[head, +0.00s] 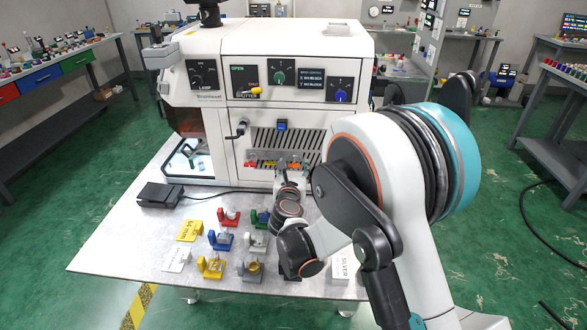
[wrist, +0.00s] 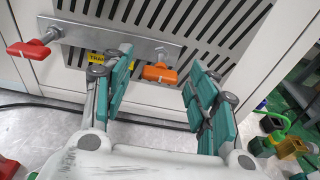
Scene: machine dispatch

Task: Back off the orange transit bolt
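The orange transit bolt (wrist: 160,73) has a wing-shaped head and sits at the right part of a flat metal bar (wrist: 110,40) on the machine's slotted front panel. In the head view the orange bolt (head: 295,166) shows just above my gripper. My gripper (wrist: 158,62) is open and empty. Its green-padded fingers stand to the left and right of the orange bolt in the wrist view, with a clear gap on both sides. No contact shows. A red wing bolt (wrist: 30,49) is at the bar's left end.
The white machine (head: 290,60) stands at the back of a metal table (head: 125,225). Several coloured holders, such as the blue one (head: 222,240), stand on the table left of my arm. A black pedal (head: 160,195) with a cable lies farther left.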

